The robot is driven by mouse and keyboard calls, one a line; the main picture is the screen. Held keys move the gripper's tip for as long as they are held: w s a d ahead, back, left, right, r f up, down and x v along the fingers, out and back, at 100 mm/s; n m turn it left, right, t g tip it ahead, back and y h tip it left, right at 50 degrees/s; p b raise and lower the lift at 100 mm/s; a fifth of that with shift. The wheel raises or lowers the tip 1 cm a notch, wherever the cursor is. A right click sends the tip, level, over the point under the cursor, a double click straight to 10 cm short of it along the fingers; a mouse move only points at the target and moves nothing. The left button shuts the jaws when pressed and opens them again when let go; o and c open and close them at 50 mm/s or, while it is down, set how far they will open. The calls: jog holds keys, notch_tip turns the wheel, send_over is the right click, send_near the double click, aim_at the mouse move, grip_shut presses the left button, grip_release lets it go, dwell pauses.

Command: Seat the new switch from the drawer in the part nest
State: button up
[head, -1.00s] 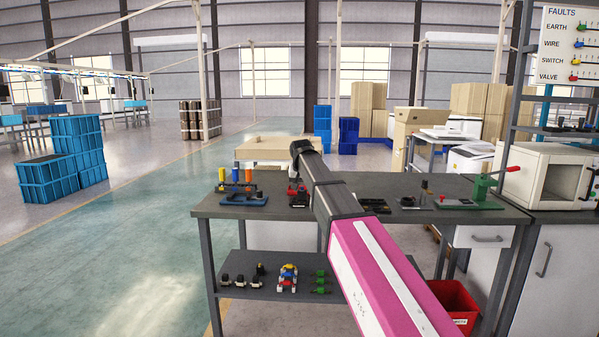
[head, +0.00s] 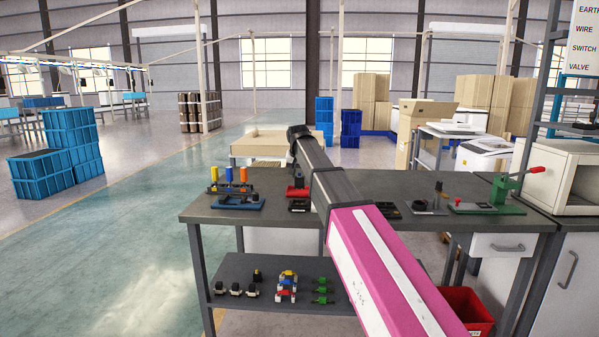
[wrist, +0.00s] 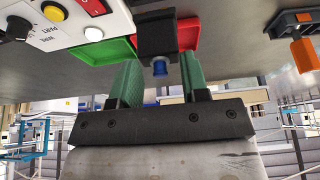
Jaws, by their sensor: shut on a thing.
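In the wrist view my gripper (wrist: 158,88) has green fingers on either side of a black block with a blue tip (wrist: 157,38), probably the switch. It is shut on this block. In the head view my arm reaches over the bench and hides the gripper and part of the bench top. The drawer (head: 500,246) has a white front with a handle and looks closed, under the bench's right end. I cannot tell for certain which item is the part nest; a small black fixture (head: 430,206) stands on the bench right of my arm.
The wrist view shows a white control box (wrist: 75,22) with knobs and buttons, a green tray (wrist: 105,52) and a red tray (wrist: 187,33). On the bench (head: 260,214) stand a blue fixture (head: 235,204) and a green press (head: 505,193). A red bin (head: 466,306) is below.

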aim_at(299, 187)
jog(key=shift+f, duration=2.55)
jog(key=shift+s, duration=0.2)
jog(key=shift+f, duration=0.9)
jog(key=o, duration=1.4)
jog(key=shift+r, duration=0.1)
jog(key=shift+r, duration=3.45)
